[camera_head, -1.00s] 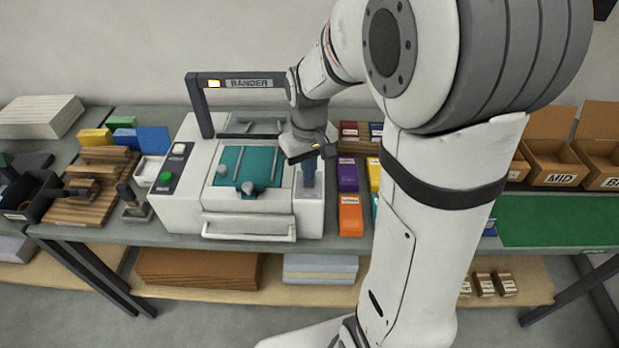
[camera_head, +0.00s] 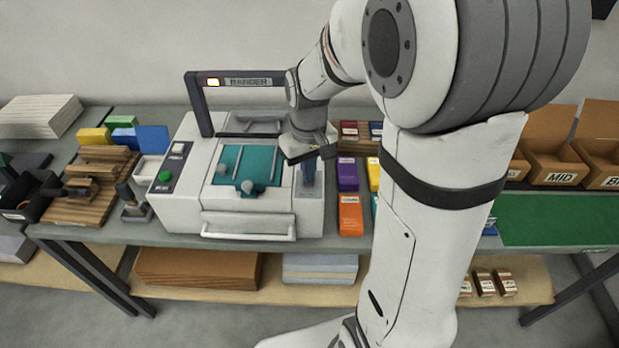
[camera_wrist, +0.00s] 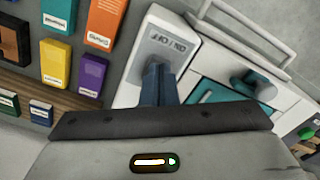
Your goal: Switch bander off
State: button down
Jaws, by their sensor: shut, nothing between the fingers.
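The bander (camera_head: 240,185) is a pale machine on the bench with a teal bed and a dark arch bearing its name. The small lamp (camera_head: 213,82) on the arch is lit, white with an amber edge. A grey panel marked ON / OFF (camera_wrist: 165,42) is on the machine's right side in the head view. My gripper (camera_head: 308,183) is shut and empty, pointing down over that panel. In the wrist view its blue fingertips (camera_wrist: 158,68) sit right at the panel and hide part of it. I cannot tell whether they touch it, nor the switch's position.
A green button (camera_head: 165,176) is on the bander's left panel. Coloured boxes (camera_head: 350,215) stand close to the right of the machine. Wooden blocks (camera_head: 95,180) and a stamp-like tool (camera_head: 133,202) lie to the left. A green mat (camera_head: 560,220) at the right is clear.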

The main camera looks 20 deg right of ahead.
notch_tip(320, 180, down, 2)
jog(key=shift+f+b, duration=0.1)
jog(key=shift+b, duration=0.6)
jog(key=shift+s, duration=0.15)
jog(key=shift+r+p, duration=2.55)
jog(key=shift+r, duration=0.95)
jog(key=shift+w, duration=0.2)
